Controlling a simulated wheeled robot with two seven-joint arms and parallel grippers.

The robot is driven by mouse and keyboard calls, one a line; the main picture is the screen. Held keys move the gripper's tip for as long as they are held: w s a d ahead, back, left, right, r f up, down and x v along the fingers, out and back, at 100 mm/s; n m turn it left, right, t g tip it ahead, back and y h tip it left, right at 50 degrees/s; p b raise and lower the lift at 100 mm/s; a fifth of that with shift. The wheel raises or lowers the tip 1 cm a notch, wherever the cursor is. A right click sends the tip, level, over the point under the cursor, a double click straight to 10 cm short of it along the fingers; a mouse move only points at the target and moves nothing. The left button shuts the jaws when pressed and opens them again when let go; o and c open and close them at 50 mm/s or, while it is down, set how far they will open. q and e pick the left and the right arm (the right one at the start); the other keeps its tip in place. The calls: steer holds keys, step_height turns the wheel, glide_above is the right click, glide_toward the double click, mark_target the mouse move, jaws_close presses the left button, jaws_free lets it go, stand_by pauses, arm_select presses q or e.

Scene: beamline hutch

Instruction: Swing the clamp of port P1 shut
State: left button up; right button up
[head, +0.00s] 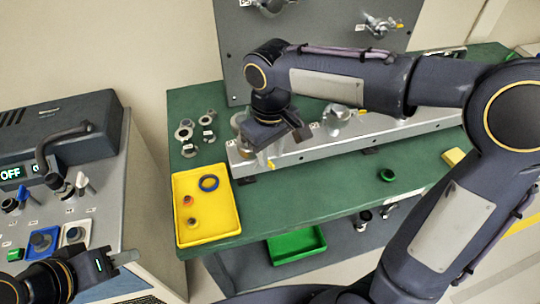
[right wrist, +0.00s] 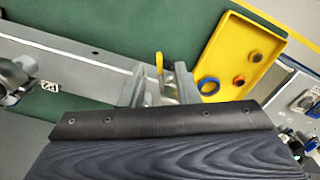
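The silver beam (head: 300,151) lies along the green bench, and port P1 is at its left end. My right gripper (head: 270,153) is over that end and hides most of the port. The yellow-tipped clamp lever (head: 271,165) shows just below the gripper. In the right wrist view the yellow lever (right wrist: 159,64) stands up between the spread grey fingers of my right gripper (right wrist: 160,88). Whether the fingers touch it, and how far the clamp is swung, I cannot tell. My left gripper (head: 122,258) is at the lower left, by the control console, its finger gap unclear.
A yellow tray (head: 210,225) with a blue ring (head: 208,183) and small caps sits left of the beam. Several loose fittings lie behind it. Another port fitting (head: 338,115) is further right on the beam. A grey panel (head: 325,60) stands behind. A console (head: 75,185) is at left.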

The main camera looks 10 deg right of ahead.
steer(key=shift+f, duration=1.1)
steer(key=shift+c, duration=0.2)
jaws_close()
